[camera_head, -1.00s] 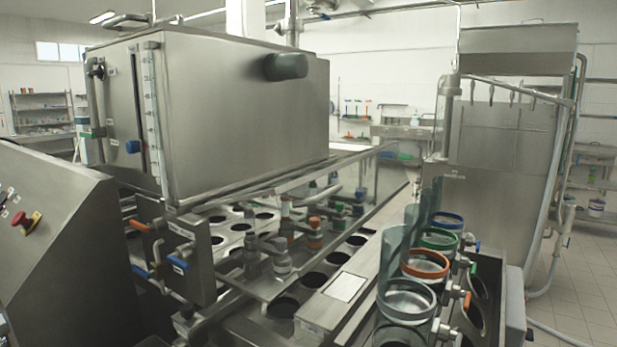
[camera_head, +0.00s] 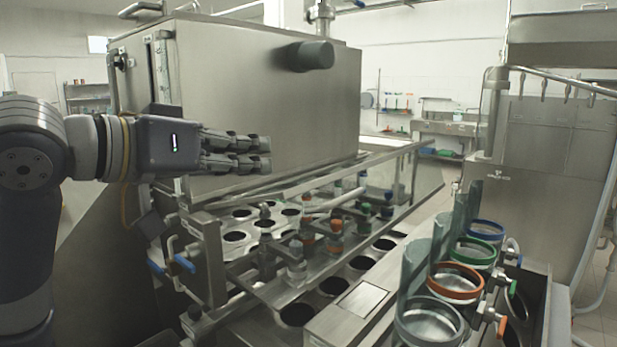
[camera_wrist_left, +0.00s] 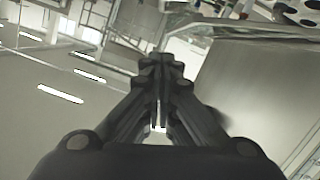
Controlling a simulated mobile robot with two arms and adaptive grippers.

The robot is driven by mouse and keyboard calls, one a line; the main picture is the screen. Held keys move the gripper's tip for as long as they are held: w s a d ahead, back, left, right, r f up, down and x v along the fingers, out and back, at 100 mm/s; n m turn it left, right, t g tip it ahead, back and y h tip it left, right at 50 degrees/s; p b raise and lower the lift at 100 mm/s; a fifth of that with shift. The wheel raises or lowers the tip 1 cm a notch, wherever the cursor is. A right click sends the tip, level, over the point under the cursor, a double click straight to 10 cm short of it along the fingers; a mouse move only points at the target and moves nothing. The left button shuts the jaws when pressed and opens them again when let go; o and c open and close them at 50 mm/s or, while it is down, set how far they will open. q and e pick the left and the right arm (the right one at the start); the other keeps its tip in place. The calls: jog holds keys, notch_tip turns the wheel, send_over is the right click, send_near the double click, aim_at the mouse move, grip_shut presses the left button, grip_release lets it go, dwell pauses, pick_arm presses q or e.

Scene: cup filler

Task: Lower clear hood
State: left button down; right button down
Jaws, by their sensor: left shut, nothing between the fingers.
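The clear hood (camera_head: 418,178) is a see-through pane over the cup filling deck in the head view. A metal bar runs along its top edge, below the steel tank. Its exact tilt is hard to tell. My left gripper (camera_head: 262,153) reaches in from the left, in front of the steel tank face and above the hood's bar. Its fingers are together and empty, and it appears apart from the hood. The fingers also show closed in the left wrist view (camera_wrist_left: 158,72). My right gripper is not in view.
The steel tank (camera_head: 265,110) stands behind my left gripper. Valves with coloured fittings and a plate with round holes (camera_head: 240,215) lie under the pane. Clear tubes with coloured rings (camera_head: 457,280) stand at the lower right. A blue-handled valve (camera_head: 185,263) sits at the front left.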

pick_arm(q)
jog(key=w+d+f+p, duration=0.2)
jog(key=w+d+f, duration=0.3)
jog(key=w+d, duration=0.1)
jog(key=shift+w+d+f, duration=0.4)
jog(key=shift+d, duration=0.15)
notch_tip(320, 180, down, 12)
jog(key=s+d+m+y+b, duration=0.1)
jog(key=m+b, duration=0.2)
jog(key=b, duration=0.1)
jog(key=shift+s+d+r+m+t, duration=0.15)
jog(key=shift+d+m+t, duration=0.15)
jog(key=shift+d+m, duration=0.1)
